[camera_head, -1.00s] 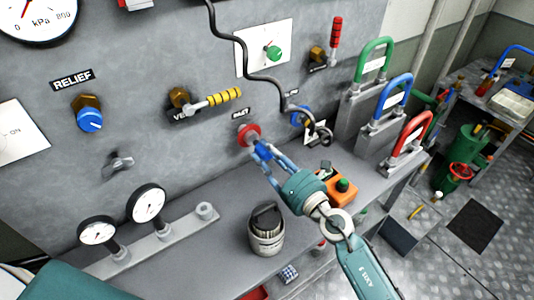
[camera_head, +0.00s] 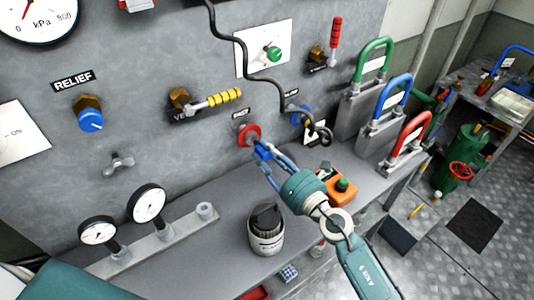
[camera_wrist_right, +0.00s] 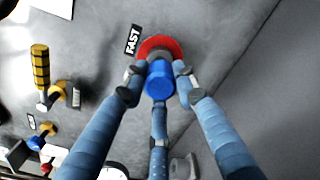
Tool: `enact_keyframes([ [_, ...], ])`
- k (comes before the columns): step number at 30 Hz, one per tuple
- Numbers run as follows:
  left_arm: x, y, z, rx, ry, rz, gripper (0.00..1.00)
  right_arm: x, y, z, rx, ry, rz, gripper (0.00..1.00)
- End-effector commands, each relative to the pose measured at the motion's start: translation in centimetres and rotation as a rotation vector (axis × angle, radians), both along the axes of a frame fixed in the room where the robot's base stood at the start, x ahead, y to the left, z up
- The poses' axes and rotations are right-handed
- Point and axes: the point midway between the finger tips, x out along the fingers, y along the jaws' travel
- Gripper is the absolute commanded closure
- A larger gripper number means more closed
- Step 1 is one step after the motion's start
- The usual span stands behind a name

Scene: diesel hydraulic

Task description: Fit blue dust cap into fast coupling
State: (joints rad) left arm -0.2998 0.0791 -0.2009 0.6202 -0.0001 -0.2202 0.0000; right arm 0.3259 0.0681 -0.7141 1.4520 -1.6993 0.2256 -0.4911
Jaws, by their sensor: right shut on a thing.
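The fast coupling, a red ring (camera_head: 246,131) on the grey panel, has a FAST label beside it in the right wrist view, where the ring (camera_wrist_right: 160,43) is at the top middle. My right gripper (camera_head: 264,154) is shut on the blue dust cap (camera_head: 262,148) directly at the coupling. In the right wrist view, the fingers (camera_wrist_right: 159,78) hold the cap (camera_wrist_right: 159,84) from both sides, in line with the ring and overlapping its lower part. I cannot tell how deep the cap sits. My left gripper is not in view.
A second coupling with a blue ring (camera_head: 299,116) and a hanging black hose (camera_head: 250,72) are close by on the right. A dark-lidded container (camera_head: 266,232) and an orange box with a green button (camera_head: 340,187) stand on the bench. A yellow-handled valve (camera_head: 222,98) is left above.

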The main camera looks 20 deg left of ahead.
Motion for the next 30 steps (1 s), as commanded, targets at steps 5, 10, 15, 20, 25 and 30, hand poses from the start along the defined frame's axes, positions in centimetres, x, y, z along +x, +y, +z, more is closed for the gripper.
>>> enact_keyframes([
  [5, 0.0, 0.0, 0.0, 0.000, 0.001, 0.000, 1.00, 0.1, 0.1, 0.0, 0.001, 0.000, -0.001, 1.00],
  [10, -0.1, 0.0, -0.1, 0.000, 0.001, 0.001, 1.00, 0.3, 0.4, 0.0, 0.001, -0.001, 0.000, 1.00],
  [15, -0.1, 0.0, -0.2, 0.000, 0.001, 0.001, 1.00, 0.6, 0.7, 0.1, 0.001, -0.001, 0.000, 1.00],
  [20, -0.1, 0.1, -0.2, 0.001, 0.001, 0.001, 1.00, 0.8, 1.0, 0.1, 0.001, -0.001, 0.000, 1.00],
  [25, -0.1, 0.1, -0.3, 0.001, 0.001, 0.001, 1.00, 1.0, 1.3, 0.0, 0.001, -0.001, 0.000, 1.00],
  [30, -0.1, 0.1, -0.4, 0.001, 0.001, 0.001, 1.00, 1.2, 1.6, 0.0, 0.001, 0.000, -0.001, 1.00],
])
